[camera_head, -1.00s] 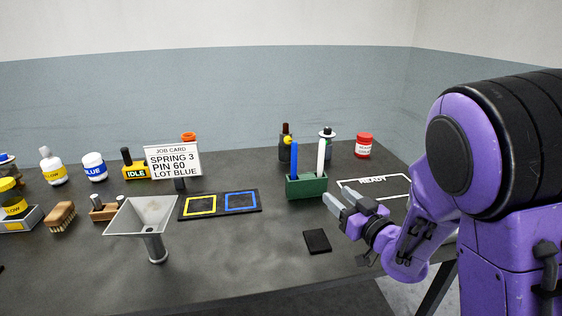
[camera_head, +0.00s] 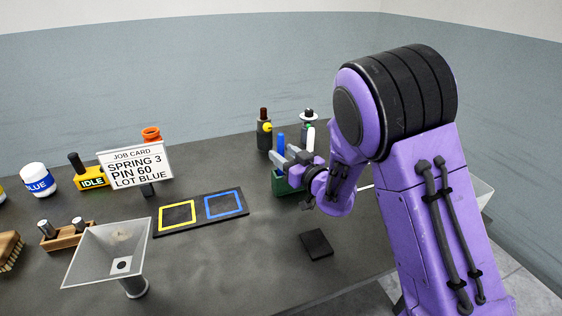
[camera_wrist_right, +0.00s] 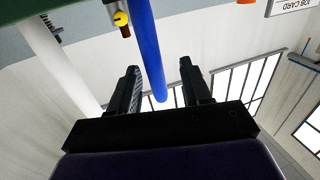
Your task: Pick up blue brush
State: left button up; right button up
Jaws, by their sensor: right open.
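The blue brush (camera_head: 281,142) stands upright in a green holder (camera_head: 287,185), with its upper end showing above my right gripper. My right gripper (camera_head: 283,159) is open at the holder and hides part of it and of the brush. In the right wrist view the blue brush (camera_wrist_right: 152,45) runs between the two parted fingers of the right gripper (camera_wrist_right: 160,80), with gaps on both sides. I cannot tell whether either finger touches it. My left gripper is out of view.
A white brush (camera_head: 311,138) stands in the same holder, close beside the gripper; it also shows in the wrist view (camera_wrist_right: 65,65). A black pad (camera_head: 316,244) lies in front. The job card (camera_head: 138,166) stands left.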

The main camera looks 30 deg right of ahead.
jog(key=w, duration=0.3)
jog(key=shift+d, duration=0.35)
jog(key=shift+s, duration=0.1)
grip_shut()
